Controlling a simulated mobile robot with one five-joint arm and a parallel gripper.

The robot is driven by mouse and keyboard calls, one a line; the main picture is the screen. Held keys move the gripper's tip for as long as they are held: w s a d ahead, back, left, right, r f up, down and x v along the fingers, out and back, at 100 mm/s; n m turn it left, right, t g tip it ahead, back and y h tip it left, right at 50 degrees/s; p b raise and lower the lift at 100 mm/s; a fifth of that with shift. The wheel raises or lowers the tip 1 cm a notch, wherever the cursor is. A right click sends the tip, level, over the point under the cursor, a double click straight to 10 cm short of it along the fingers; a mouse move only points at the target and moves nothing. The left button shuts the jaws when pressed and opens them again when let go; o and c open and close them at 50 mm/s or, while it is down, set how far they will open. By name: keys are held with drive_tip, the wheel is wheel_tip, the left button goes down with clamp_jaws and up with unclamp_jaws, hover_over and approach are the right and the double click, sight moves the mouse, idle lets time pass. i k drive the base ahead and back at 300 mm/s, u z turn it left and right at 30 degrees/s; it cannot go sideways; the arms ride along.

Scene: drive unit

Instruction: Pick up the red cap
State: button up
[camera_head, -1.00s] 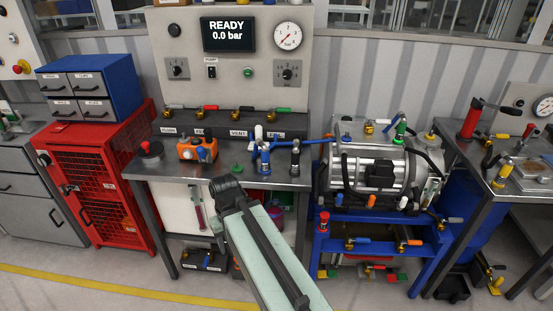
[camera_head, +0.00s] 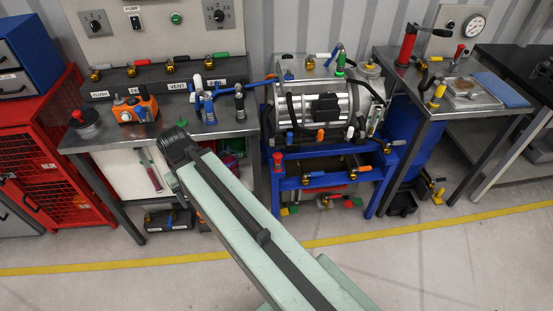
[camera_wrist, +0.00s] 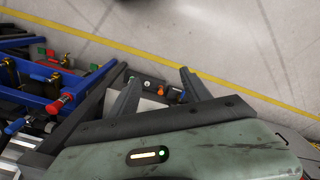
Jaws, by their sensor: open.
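A small red cap (camera_head: 277,158) stands on the front left corner of the blue frame, below the silver machine. In the wrist view a red cap-like piece (camera_wrist: 57,105) shows at the left, by the blue frame. My gripper (camera_wrist: 158,78) is open in the wrist view, with two dark fingers apart and nothing clearly between them. The red piece lies to the left of the fingers, apart from them.
The blue frame (camera_head: 290,208) carries the silver machine (camera_head: 325,105) and several coloured-handle valves. A steel bench (camera_head: 160,134) stands left of it, and another bench (camera_head: 420,100) right. A red mesh cabinet (camera_head: 60,170) is far left. The floor around the yellow line (camera_head: 450,220) is clear.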

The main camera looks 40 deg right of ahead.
sight(278, 157)
drive_tip(key=u, duration=2.8)
drive_tip(key=k, duration=1.6)
drive_tip(key=z, duration=0.35)
